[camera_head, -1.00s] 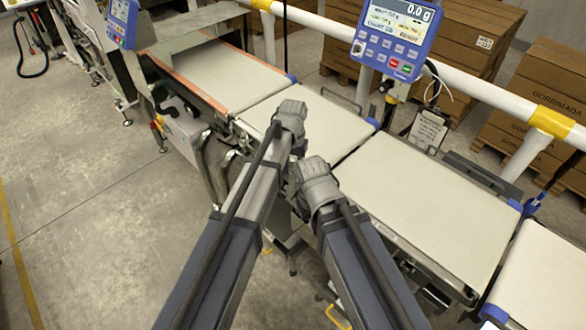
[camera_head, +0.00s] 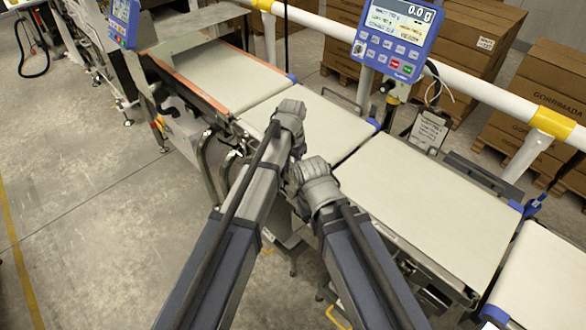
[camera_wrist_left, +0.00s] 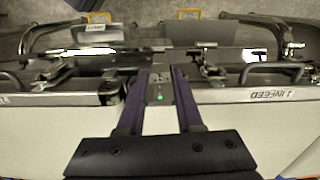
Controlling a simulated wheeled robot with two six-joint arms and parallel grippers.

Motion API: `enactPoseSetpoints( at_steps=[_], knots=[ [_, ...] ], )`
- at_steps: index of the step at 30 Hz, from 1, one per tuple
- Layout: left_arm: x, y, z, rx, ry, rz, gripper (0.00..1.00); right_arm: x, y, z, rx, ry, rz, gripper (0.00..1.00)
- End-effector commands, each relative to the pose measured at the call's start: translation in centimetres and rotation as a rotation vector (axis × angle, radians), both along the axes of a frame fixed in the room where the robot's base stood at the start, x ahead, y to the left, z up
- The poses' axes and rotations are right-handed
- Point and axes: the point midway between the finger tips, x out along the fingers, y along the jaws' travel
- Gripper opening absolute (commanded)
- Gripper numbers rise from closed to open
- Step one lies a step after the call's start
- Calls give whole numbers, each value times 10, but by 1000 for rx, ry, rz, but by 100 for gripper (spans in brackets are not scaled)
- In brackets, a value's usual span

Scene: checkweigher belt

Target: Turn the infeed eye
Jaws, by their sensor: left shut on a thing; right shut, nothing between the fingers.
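The infeed eye (camera_wrist_left: 160,88) is a small grey block with a lit green light. In the left wrist view it sits between the two dark fingers of my left gripper (camera_wrist_left: 159,74), which is shut on it, at the edge of the belt frame. In the head view my left gripper (camera_head: 291,112) is over the near edge of the middle belt; its own wrist hides the fingertips and the eye. My right gripper (camera_head: 312,175) is just below and to the right, close to the left one, shut and empty.
Pale belts (camera_head: 425,195) stretch from upper left to lower right. A blue display (camera_head: 397,35) reading 0.0 g stands behind them. A white-and-yellow rail (camera_head: 470,85) and cardboard boxes (camera_head: 540,95) are beyond.

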Motion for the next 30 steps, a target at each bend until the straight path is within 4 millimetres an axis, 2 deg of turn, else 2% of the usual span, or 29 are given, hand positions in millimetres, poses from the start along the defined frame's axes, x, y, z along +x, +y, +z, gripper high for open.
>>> enactPoseSetpoints(
  at_steps=[5,13,14,15,22,30],
  knots=[
    [0,1,0,0,0,-63,0,0,0,0,0,0,0,0],
    [0,1,0,0,0,-65,0,0,0,0,0,0,0,0],
    [0,1,0,0,0,-64,36,0,0,0,0,0,0,0],
    [0,1,0,0,0,-64,41,0,0,0,0,0,0,0],
    [0,1,0,0,0,-63,65,0,0,0,0,0,0,0],
    [1,1,1,0,0,-63,65,0,0,1,0,0,0,0]
  ],
)
